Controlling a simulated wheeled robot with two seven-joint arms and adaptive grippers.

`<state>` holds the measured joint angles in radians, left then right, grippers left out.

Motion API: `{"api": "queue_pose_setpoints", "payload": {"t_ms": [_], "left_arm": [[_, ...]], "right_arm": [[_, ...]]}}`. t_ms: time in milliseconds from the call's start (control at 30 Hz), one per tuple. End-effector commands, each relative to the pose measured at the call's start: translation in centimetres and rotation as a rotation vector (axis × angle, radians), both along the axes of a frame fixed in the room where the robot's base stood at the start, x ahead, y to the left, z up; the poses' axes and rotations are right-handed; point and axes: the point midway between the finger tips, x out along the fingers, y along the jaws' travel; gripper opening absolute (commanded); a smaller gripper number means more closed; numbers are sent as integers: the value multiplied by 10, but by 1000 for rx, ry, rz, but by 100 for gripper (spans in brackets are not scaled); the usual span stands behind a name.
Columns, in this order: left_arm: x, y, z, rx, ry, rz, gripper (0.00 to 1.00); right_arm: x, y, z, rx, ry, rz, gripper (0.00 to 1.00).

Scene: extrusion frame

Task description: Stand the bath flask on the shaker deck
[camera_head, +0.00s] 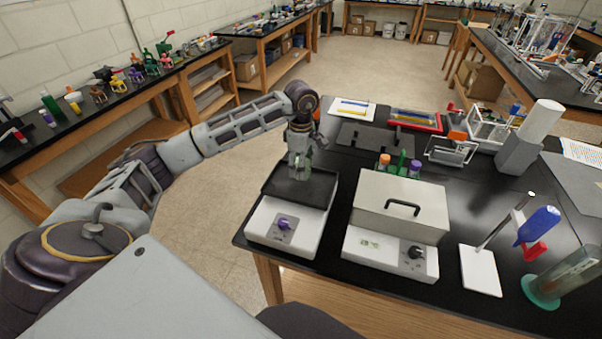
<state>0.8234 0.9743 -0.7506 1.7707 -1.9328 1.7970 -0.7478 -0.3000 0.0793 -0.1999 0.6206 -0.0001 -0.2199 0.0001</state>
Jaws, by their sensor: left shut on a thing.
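The shaker (262,222) stands at the table's front left, white with a purple knob and a dark flat deck (318,188) on top. My left gripper (300,152) reaches down from above over the rear part of the deck. It is shut on the bath flask (301,171), a small clear, greenish vessel that looks upright. The flask's upper part is hidden by the gripper. I cannot tell whether its base touches the deck. My right gripper is not in view.
A lidded water bath (380,222) with a black knob stands just right of the shaker. Colour-capped bottles (399,164) stand behind it. A stand with a white base (480,270) and a glass cylinder (560,278) are at the right.

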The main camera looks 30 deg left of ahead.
Motion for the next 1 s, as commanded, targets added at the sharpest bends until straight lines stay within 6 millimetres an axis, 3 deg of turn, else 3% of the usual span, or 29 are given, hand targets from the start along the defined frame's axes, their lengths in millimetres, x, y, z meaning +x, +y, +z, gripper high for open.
{"api": "queue_pose_setpoints", "payload": {"t_ms": [400, 900, 933, 1000], "left_arm": [[0, 0, -32, 0, 1, -1, 25], [0, 0, -38, 1, 0, -1, 25], [0, 0, -38, 1, 1, -1, 53], [0, 0, -37, 1, 1, -1, 62]], "right_arm": [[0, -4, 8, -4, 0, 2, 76], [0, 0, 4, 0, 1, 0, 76], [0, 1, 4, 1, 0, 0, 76], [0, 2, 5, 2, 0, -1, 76]]}}
